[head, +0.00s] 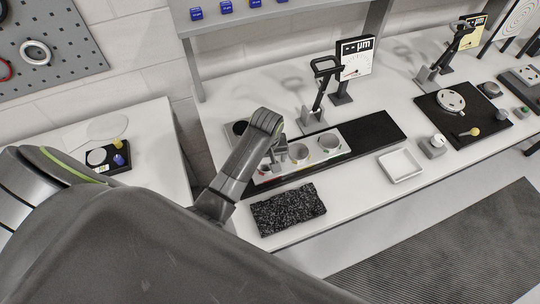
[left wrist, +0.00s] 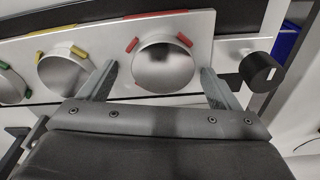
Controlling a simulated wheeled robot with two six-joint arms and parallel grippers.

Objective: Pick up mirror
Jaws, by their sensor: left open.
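A pale fixture plate (head: 345,150) holds several round mirrors in a row. In the left wrist view, the round mirror with red clips (left wrist: 163,66) sits in the plate (left wrist: 120,30), between the spread fingers of my left gripper (left wrist: 158,72). The fingers are open on either side, and I cannot tell whether they touch it. A mirror with yellow clips (left wrist: 63,73) is to its left, and one with green clips (left wrist: 10,86) is cut off at the edge. In the head view my left gripper (head: 274,161) is over the plate's left end and mostly hides the red-clipped mirror.
A black speckled block (head: 288,209) lies in front of the plate. A white tray (head: 400,164) is to the right. A gauge stand (head: 320,95) rises behind. A black knob (left wrist: 262,72) is close right of my fingers in the left wrist view.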

